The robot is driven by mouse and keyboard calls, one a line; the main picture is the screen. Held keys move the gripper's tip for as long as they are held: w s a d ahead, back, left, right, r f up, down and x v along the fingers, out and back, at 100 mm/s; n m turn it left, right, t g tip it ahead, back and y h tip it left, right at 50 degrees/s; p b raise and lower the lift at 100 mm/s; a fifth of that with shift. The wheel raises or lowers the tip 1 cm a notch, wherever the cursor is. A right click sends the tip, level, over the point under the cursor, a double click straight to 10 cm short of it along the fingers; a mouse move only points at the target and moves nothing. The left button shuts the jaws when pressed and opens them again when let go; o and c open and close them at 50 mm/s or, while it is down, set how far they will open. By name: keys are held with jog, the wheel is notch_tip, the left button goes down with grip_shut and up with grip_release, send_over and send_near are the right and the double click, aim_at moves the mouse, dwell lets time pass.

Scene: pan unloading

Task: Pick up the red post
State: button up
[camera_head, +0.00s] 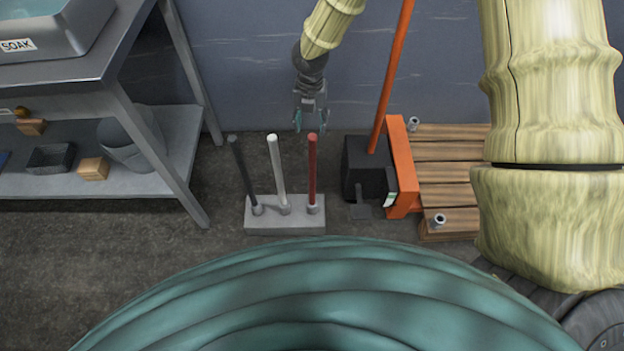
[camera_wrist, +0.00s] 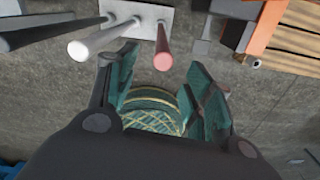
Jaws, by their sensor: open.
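The red post (camera_head: 312,168) stands upright at the right end of a light grey base block (camera_head: 262,226) on the floor. My gripper (camera_head: 310,119) is open and empty, above and behind the red post's top in the head view. In the wrist view the red post (camera_wrist: 163,47) is seen from above, just beyond the fingertips of my gripper (camera_wrist: 163,62), apart from them. A white post (camera_head: 276,170) stands in the middle of the block, and a dark grey post (camera_head: 242,172) stands at its left end, leaning slightly.
A black box with an orange pole (camera_head: 391,75) and orange panel (camera_head: 400,165) stands right of the posts, beside a wooden pallet (camera_head: 450,170). A metal bench (camera_head: 110,75) with a lower shelf (camera_head: 165,165) stands at left. Bare floor lies between bench and block.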

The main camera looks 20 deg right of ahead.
aim_at(312, 145)
notch_tip(312, 145, down, 5)
jog(key=shift+f, duration=0.1)
jog(key=shift+s+d+f+b, duration=0.1)
jog(key=shift+d+f+b, duration=0.05)
jog(key=shift+f, duration=1.2)
jog(key=shift+d+f+b, duration=0.1)
jog(key=shift+f+b, duration=0.05)
jog(key=shift+f, duration=1.2)
grip_shut()
